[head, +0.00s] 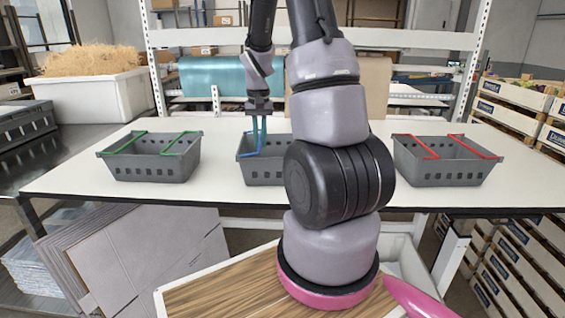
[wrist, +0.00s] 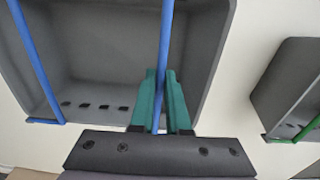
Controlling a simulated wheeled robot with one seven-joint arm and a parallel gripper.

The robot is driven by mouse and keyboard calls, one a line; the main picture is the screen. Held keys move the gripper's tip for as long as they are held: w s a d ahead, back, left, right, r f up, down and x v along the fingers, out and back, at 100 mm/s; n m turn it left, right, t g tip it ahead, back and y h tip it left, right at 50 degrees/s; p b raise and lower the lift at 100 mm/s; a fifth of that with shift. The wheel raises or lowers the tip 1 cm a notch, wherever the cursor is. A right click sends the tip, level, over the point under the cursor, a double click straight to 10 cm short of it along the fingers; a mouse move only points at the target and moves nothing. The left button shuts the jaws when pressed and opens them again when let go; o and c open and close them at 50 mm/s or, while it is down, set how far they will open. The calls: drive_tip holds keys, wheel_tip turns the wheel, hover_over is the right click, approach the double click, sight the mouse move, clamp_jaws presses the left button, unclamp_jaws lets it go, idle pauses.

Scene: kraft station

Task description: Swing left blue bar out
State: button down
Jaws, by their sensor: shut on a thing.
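The grey crate with blue bars (head: 262,172) stands in the middle of the white table, partly hidden behind my arm in the head view. My gripper (head: 259,146) points down at its left side, with its teal fingers (wrist: 163,78) shut on the left blue bar (head: 248,155). In the wrist view this bar (wrist: 165,35) runs up from between the fingers, over the crate near one wall. The other blue bar (wrist: 36,62) crosses the crate at the left of the wrist view; my arm hides it in the head view. The crate looks empty.
A grey crate with green bars (head: 150,158) stands to the left, and one with red bars (head: 446,160) to the right. The white table (head: 222,150) is bare between the left and middle crates. Shelf uprights (head: 153,60) rise behind the table.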

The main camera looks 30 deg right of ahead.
drive_tip(key=shift+r, duration=0.35)
drive_tip(key=shift+w+a+r, duration=0.15)
drive_tip(key=shift+a+r, duration=0.15)
drive_tip(key=shift+r, duration=0.3)
drive_tip(key=shift+w+a+r, duration=0.1)
drive_tip(key=shift+r, duration=0.05)
drive_tip(key=shift+w+a+r, duration=0.15)
drive_tip(key=shift+a+r, duration=0.15)
drive_tip(key=shift+r, duration=0.15)
drive_tip(key=c, duration=1.1)
unclamp_jaws()
drive_tip(key=shift+a, duration=0.1)
